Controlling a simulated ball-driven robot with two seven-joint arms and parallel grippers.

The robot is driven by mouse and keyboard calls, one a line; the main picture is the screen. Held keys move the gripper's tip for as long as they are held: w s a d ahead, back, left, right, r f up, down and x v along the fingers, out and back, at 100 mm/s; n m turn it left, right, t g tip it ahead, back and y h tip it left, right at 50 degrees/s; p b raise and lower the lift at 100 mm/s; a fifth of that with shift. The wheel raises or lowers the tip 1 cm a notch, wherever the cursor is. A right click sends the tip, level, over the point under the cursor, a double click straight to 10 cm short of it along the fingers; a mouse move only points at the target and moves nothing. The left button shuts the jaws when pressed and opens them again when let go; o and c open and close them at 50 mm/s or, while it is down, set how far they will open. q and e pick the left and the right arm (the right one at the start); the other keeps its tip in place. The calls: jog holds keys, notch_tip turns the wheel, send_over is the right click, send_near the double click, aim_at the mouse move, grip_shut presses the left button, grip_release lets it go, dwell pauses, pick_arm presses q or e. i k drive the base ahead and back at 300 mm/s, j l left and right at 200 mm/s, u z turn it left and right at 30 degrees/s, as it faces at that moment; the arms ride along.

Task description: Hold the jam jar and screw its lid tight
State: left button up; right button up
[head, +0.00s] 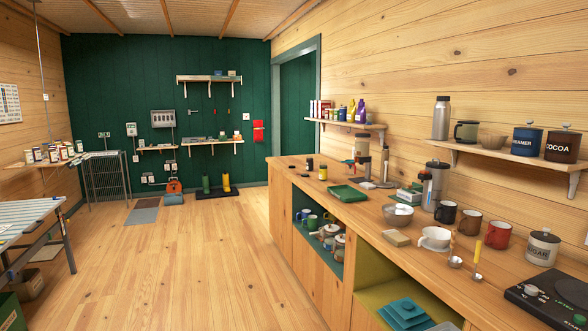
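Two small dark jars stand upright near the far end of the wooden counter: one jar (310,164) at the back and another jar (323,172) with a yellowish band just to its right. Small dark flat pieces (304,175) lie on the counter to their left; they may be lids, but they are too small to tell. I cannot tell which jar, if either, is the jam jar, or whether a lid is on it. Neither of my grippers is in view.
The counter (375,208) runs along the right wall. A green tray (347,194), steel bowl (398,215), white cup (435,238), several mugs and a sugar canister (541,247) stand on it. Open shelves lie below. A table (30,212) stands left.

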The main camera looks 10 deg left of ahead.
aim_at(310, 164)
jog(key=i+j+u, duration=0.4)
jog(key=i, duration=0.2)
jog(key=i+u, duration=0.4)
jog(key=i, duration=1.95)
jog(key=i+z, duration=0.15)
jog(key=i, duration=0.65)
jog(key=i+j+z, duration=0.1)
jog(key=i, duration=0.65)
jog(key=i+j+z, duration=0.15)
jog(key=i+z, duration=0.3)
jog(key=i+j+z, duration=0.2)
jog(key=z, duration=0.25)
jog(key=i+j+z, duration=0.25)
jog(key=z, duration=0.15)
jog(key=i+j+z, duration=0.2)
jog(key=j+z, duration=0.25)
jog(key=i+j+z, duration=0.15)
jog(key=j+z, duration=0.25)
jog(key=j, duration=0.2)
jog(key=j+z, duration=0.4)
jog(key=j, duration=0.2)
jog(key=j+z, duration=0.35)
jog(key=j, duration=0.3)
